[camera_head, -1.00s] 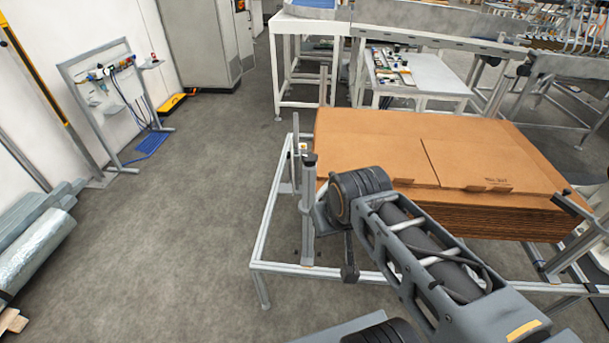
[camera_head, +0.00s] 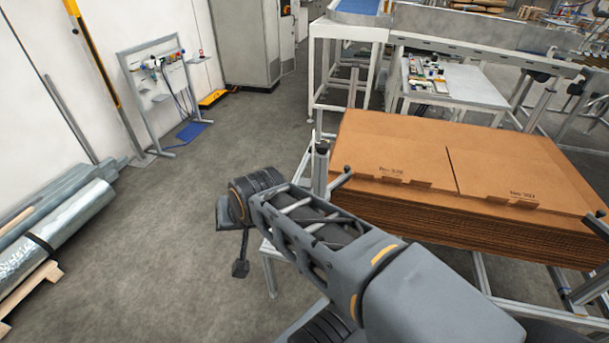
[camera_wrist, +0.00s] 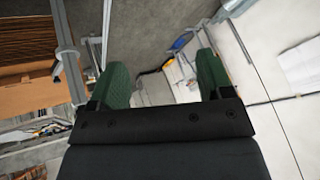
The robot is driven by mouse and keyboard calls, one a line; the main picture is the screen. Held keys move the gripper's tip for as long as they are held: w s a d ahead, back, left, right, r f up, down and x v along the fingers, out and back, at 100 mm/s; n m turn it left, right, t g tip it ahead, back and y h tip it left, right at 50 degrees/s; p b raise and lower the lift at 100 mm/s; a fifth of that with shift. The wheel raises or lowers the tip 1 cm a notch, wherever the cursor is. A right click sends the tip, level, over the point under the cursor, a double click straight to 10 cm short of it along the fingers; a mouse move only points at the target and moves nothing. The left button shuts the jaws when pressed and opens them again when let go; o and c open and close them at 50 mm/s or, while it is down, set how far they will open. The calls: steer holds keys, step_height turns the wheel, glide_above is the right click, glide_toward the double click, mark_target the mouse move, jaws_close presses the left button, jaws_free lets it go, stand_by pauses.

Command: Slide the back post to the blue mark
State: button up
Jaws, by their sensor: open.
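A grey upright post (camera_head: 353,92) stands behind the cardboard stack's far left corner. A nearer grey post (camera_head: 320,170) with a dark top stands by the stack's left side. In the wrist view a grey post (camera_wrist: 68,60) with a crossbar lies left of my gripper; I cannot tell which post it is. My gripper (camera_wrist: 162,62) has green fingers spread apart with nothing between them. In the head view my arm hides most of it, left of the nearer post.
The cardboard stack (camera_head: 450,160) fills the metal frame (camera_head: 484,275). A white table with parts (camera_head: 450,85) stands behind it. A tool stand (camera_head: 150,80) and foil-wrapped rolls (camera_head: 70,220) are at the left. The floor (camera_head: 150,270) between is clear.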

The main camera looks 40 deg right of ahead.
steer(key=w+d+f+m+t+h+b, duration=0.1)
steer(key=w+d+f+m+t+b, duration=0.2)
steer(key=w+f+m+b, duration=0.45)
steer(key=m+h+b, duration=1.1)
steer(key=m+h, duration=0.3)
steer(key=m, duration=2)
glide_toward(320, 171)
steer(key=shift+m, duration=0.35)
steer(key=p+x, duration=0.1)
steer(key=x, duration=1.1)
steer(key=shift+w+d+p, duration=0.1)
steer(key=shift+p, duration=0.3)
